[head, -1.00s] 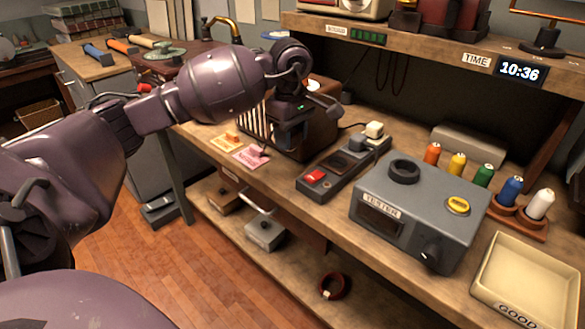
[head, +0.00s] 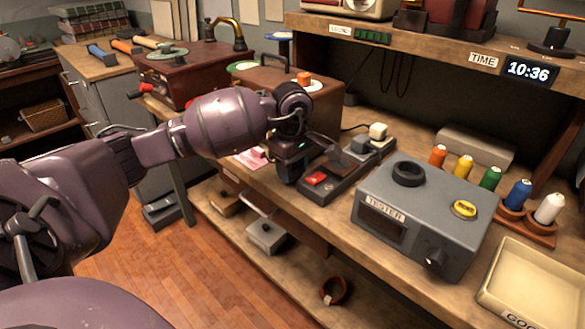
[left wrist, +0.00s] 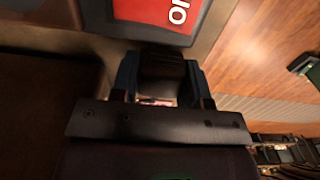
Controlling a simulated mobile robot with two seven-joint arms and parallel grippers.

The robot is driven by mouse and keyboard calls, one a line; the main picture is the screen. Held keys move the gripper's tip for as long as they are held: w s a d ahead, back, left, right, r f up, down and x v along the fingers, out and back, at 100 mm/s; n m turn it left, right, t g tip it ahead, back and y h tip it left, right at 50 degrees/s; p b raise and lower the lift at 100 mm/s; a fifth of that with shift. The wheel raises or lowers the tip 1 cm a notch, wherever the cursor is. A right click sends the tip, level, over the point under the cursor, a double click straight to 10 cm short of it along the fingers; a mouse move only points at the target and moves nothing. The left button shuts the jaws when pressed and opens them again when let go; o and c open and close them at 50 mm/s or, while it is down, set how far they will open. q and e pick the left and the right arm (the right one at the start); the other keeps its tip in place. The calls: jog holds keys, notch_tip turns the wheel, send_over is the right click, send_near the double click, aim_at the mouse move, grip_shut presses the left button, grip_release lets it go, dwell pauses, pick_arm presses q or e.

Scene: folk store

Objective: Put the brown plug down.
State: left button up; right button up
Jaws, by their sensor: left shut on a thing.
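My left gripper (head: 291,172) is low over the workbench, at the left end of the grey power strip (head: 350,168), beside its red switch (head: 317,179). In the left wrist view the two fingers of the left gripper (left wrist: 162,85) are shut on a dark block, which I take for the brown plug (left wrist: 162,68). The red switch (left wrist: 165,10) shows just beyond it. In the head view the plug is hard to tell from the dark gripper. Whether it touches the bench is not clear. My right gripper is out of view.
A grey tester (head: 424,210) stands right of the strip. A white plug (head: 378,131) sits at the strip's far end. A pink tag (head: 247,158) lies left of the gripper, and a brown box (head: 318,108) stands behind. The bench's front edge is close.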

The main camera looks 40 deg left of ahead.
pick_arm(q)
jog(key=shift+f, duration=0.1)
jog(key=shift+f, duration=0.4)
jog(key=shift+f+b, duration=0.1)
jog(key=shift+b, duration=0.2)
jog(key=o, duration=1.2)
jog(key=shift+r, duration=0.35)
notch_tip(320, 180, up, 12)
jog(key=shift+r+p, duration=0.25)
jog(key=shift+p, duration=0.8)
